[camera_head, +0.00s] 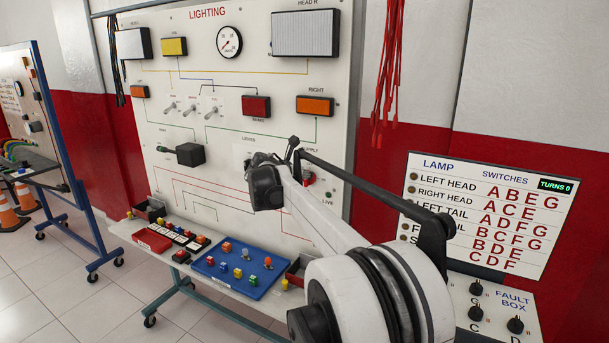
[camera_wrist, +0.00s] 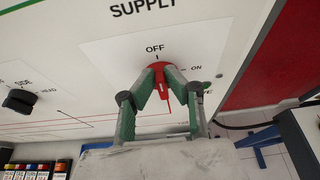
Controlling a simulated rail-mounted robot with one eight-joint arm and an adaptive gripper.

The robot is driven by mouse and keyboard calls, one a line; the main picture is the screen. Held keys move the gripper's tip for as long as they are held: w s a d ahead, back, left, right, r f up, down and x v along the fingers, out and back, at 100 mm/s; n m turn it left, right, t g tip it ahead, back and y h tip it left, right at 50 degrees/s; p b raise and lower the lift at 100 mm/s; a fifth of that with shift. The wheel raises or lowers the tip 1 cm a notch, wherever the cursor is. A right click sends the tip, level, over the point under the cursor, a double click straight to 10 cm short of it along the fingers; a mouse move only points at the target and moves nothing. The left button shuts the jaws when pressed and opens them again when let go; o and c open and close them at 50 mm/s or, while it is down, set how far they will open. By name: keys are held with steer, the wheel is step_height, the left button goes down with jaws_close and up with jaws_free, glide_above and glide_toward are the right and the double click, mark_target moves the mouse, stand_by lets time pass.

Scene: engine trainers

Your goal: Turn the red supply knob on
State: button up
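The red supply knob (camera_wrist: 159,68) is on the white panel under the word SUPPLY. The OFF mark is above it and the ON mark to its right. A narrow red part of it shows between my fingers, pointing down in the picture. My gripper (camera_wrist: 161,76) has its two green fingers slanting in on either side of the knob, tips close against it. They look closed on it, though the contact is partly hidden. In the head view, a bit of red at the knob (camera_head: 309,177) shows beside my arm, which hides most of my gripper.
A black side-light knob (camera_wrist: 20,101) is left of the supply knob. A bench with a blue tray (camera_head: 222,279) of small coloured parts stands below the panel. The lamp-switch chart (camera_head: 490,215) and fault box (camera_head: 505,305) are at the right.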

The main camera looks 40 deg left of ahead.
mark_target(312, 179)
jaws_close()
steer(key=m+y+b, duration=0.2)
steer(key=m, duration=0.1)
steer(key=d+f+m+y+b, duration=0.1)
steer(key=m+y+b, duration=0.1)
steer(key=m+b, duration=0.1)
steer(key=d+f+m+y+b, duration=0.1)
steer(key=m+y+b, duration=0.1)
steer(key=m, duration=0.2)
steer(key=shift+w+d+t, duration=0.2)
steer(key=shift+w+t, duration=0.1)
steer(key=shift+f+m+t+y+b, duration=0.15)
steer(key=shift+m+t+y+b, duration=0.15)
steer(key=shift+m+b, duration=0.4)
steer(key=shift+f+m+t+y+b, duration=0.2)
steer(key=shift+m+y+b, duration=0.15)
steer(key=shift+m, duration=0.65)
steer(key=o, duration=0.7)
jaws_free()
